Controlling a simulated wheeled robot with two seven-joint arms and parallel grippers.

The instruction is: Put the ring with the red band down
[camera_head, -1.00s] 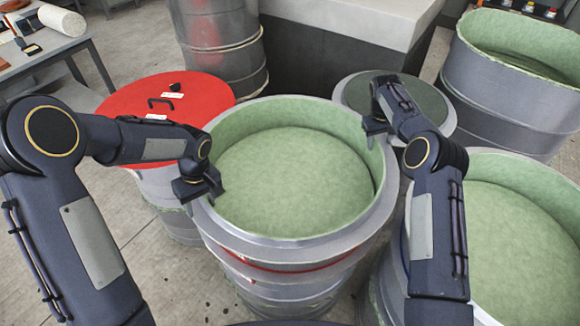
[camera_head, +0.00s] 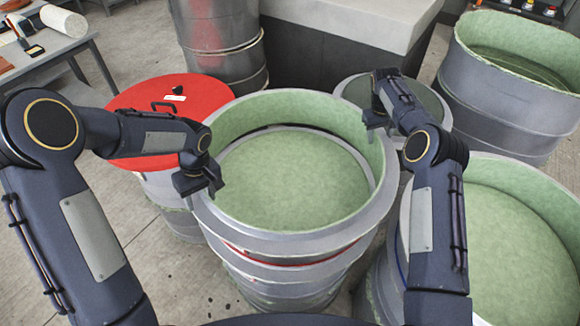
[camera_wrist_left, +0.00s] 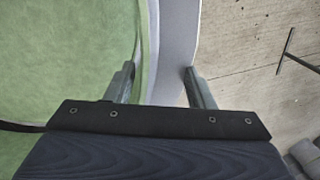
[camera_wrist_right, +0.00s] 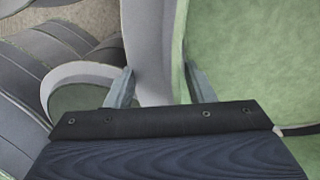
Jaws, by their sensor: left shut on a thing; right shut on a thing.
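The ring with the red band (camera_head: 282,259) is a wide grey hoop with a pale green inner wall, in the middle of the head view. My left gripper (camera_head: 205,186) is shut on its wall at the left, and my right gripper (camera_head: 376,121) is shut on its wall at the far right. In the left wrist view the fingers (camera_wrist_left: 160,78) straddle the wall; in the right wrist view the fingers (camera_wrist_right: 157,78) do too. Through the ring I see a grey rim and the green floor (camera_head: 290,185) of the mould below, with a dark gap at the back.
A drum with a red lid (camera_head: 205,98) stands close at the left. A green-lined mould (camera_head: 495,230) stands close at the right, and a taller one (camera_head: 500,95) behind it. A grey-topped drum (camera_head: 437,108) is just behind my right gripper. A metal drum (camera_head: 220,50) stands at the back.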

